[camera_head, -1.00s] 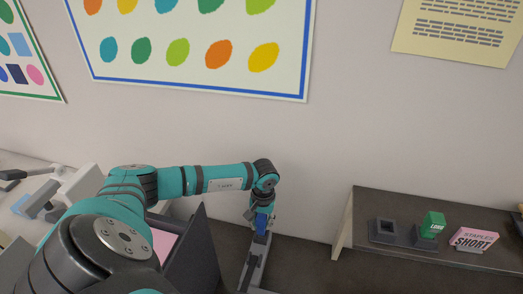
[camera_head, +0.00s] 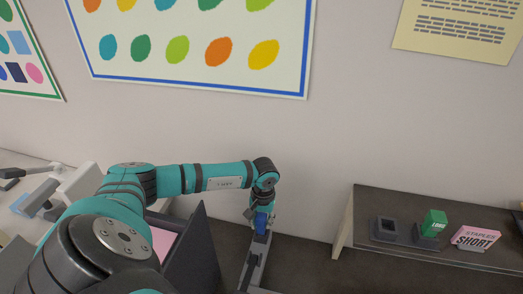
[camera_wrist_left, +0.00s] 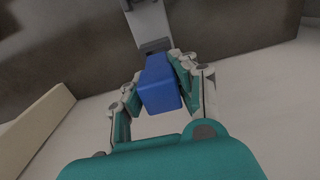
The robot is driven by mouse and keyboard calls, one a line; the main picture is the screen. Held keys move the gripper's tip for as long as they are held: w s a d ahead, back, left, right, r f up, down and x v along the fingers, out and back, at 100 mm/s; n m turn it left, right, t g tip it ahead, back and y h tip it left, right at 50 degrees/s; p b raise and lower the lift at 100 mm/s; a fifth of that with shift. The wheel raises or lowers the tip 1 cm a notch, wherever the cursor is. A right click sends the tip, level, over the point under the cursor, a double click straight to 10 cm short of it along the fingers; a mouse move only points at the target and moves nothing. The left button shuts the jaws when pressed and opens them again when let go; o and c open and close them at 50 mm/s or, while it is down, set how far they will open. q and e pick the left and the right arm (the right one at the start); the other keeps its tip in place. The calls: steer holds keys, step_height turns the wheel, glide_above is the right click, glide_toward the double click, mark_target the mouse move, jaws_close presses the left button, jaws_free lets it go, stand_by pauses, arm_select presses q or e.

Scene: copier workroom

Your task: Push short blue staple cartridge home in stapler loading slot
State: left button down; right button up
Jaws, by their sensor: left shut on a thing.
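The blue staple cartridge (camera_wrist_left: 160,88) is between the fingers of my left gripper (camera_wrist_left: 157,62), which is shut on it. In the head view the cartridge (camera_head: 261,222) shows just under my left gripper (camera_head: 262,213), at the far end of the grey stapler (camera_head: 254,262). In the wrist view part of the stapler (camera_wrist_left: 150,22) lies straight beyond the cartridge. I cannot tell how deep the cartridge sits in the loading slot. My right gripper is not in view.
A shelf (camera_head: 390,256) at the right holds an empty dark holder (camera_head: 384,229), a green block marked long (camera_head: 434,222) and a pink sign reading staples short (camera_head: 475,239). A dark bin (camera_head: 200,250) stands left of the stapler. The wall is close behind.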

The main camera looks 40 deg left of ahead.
arm_select(q)
steer(key=shift+b, duration=0.35)
steer(key=shift+b, duration=0.3)
stand_by(0.6)
steer(key=shift+f, duration=0.2)
steer(key=shift+f+b, duration=0.3)
steer(key=shift+b, duration=0.2)
steer(key=shift+f+b, duration=0.75)
steer(key=shift+b, duration=0.1)
steer(key=shift+f, duration=0.1)
